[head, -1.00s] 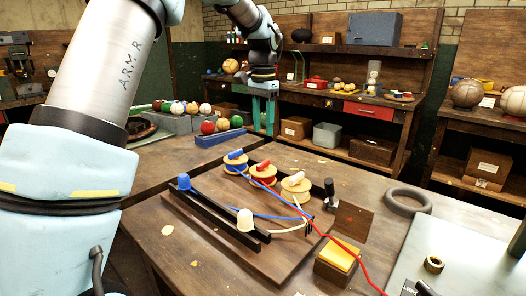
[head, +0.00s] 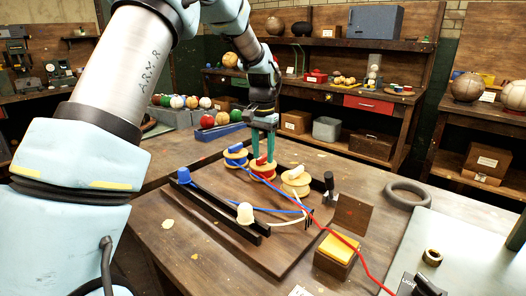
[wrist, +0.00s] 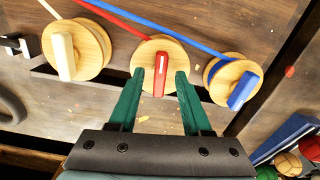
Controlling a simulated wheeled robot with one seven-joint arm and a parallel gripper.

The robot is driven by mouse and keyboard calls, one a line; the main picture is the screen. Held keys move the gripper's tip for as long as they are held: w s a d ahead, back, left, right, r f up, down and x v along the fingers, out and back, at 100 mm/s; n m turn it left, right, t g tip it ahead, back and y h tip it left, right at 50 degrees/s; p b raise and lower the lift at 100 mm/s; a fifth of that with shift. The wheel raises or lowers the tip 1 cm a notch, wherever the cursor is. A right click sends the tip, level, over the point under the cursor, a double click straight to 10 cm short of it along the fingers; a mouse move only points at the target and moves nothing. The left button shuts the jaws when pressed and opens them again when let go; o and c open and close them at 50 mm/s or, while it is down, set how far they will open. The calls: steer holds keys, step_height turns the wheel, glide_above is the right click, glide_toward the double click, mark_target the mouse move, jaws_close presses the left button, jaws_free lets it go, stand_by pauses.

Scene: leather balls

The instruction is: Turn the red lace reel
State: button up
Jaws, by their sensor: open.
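The red lace reel (head: 261,171) stands in the middle of a row of three wooden reels on the board, with a red handle on its top. In the wrist view the red reel (wrist: 152,54) lies just ahead of my fingertips, its red handle (wrist: 160,74) between them. My gripper (head: 263,152) is open, its green fingers pointing down over the reel. In the wrist view my gripper (wrist: 160,75) shows its fingers on either side of the handle with gaps. Whether the tips touch the reel's top is unclear. A red lace (head: 318,229) runs from the reel toward the front right.
The blue reel (head: 236,155) and the white reel (head: 295,181) stand close on either side. A blue tray of balls (head: 220,132) is behind.

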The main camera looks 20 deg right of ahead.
steer(key=shift+f, duration=0.1)
jaws_close()
stand_by(0.4)
